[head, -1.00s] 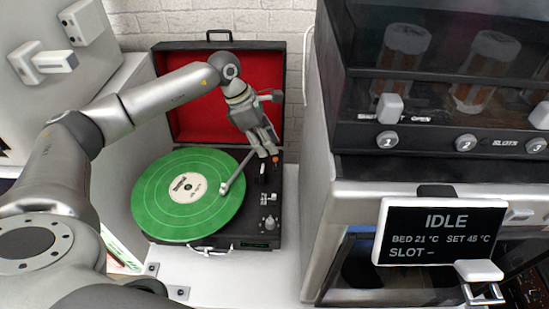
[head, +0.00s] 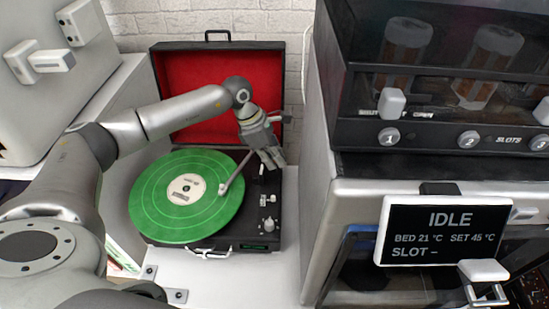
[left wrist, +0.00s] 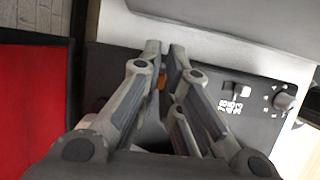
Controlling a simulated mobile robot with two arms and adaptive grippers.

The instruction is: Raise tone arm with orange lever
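The record player (head: 262,232) is an open black case with a red-lined lid and a green record (head: 165,208) on it. The tone arm (head: 232,178) reaches over the record's right edge. My left gripper (head: 274,164) points down at the deck's back right, where it hides the orange lever in the head view. In the left wrist view the orange lever (left wrist: 161,80) shows as a small patch between the fingers of my left gripper (left wrist: 165,48). A narrow gap shows between the fingers; whether they grip the lever is unclear. My right gripper is not in view.
A knob (head: 268,224) and a small slider (head: 268,199) sit on the deck in front of the gripper. The raised lid (head: 185,80) stands behind. A machine with an IDLE screen (head: 440,230) stands close on the right.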

